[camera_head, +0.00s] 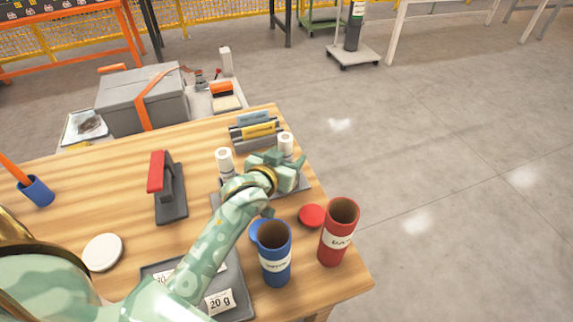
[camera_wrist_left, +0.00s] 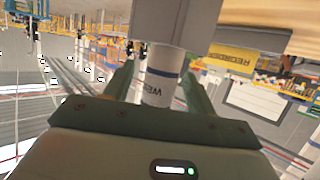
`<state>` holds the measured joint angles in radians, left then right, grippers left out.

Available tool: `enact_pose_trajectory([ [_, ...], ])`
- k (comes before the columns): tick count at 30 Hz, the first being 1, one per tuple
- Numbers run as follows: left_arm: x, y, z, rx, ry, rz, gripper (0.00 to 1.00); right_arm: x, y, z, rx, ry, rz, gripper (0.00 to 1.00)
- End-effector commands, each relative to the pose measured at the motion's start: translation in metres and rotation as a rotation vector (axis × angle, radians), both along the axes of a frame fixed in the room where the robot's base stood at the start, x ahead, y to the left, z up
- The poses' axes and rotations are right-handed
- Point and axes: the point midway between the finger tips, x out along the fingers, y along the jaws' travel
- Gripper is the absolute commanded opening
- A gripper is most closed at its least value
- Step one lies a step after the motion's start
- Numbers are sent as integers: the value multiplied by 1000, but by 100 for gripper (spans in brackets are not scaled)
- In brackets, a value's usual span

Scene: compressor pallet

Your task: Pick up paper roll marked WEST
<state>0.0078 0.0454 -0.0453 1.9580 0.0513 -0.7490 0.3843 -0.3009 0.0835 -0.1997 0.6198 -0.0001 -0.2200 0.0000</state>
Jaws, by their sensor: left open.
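The paper roll marked WEST (camera_wrist_left: 160,82) is a white roll with a blue band, seen close up in the left wrist view with its lettering inverted. In the head view a white roll (camera_head: 286,142) stands right at my left gripper (camera_head: 283,158), on a grey tray (camera_head: 303,183); its label is not readable there. In the left wrist view my left gripper (camera_wrist_left: 159,90) is open, with one finger on each side of the WEST roll. I cannot tell whether they touch it. A second white roll (camera_head: 224,161) stands to the left. My right gripper is not in view.
A blue tube (camera_head: 275,268) and a red tube (camera_head: 333,250) stand near the table's front right edge, with a red lid (camera_head: 311,215) beside them. A red-handled tool (camera_head: 168,190) stands left. A holder with yellow and blue labels (camera_head: 256,132) is behind the rolls.

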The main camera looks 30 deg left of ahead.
Motion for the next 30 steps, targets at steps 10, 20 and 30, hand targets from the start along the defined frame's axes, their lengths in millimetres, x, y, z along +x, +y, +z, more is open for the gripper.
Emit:
enact_pose_trajectory([
  [10,16,1,-6,1,1,0,56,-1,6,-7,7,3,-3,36],
  [20,15,1,-6,1,1,0,7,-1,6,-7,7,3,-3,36],
  [30,16,1,26,0,-6,0,7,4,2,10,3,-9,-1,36],
])
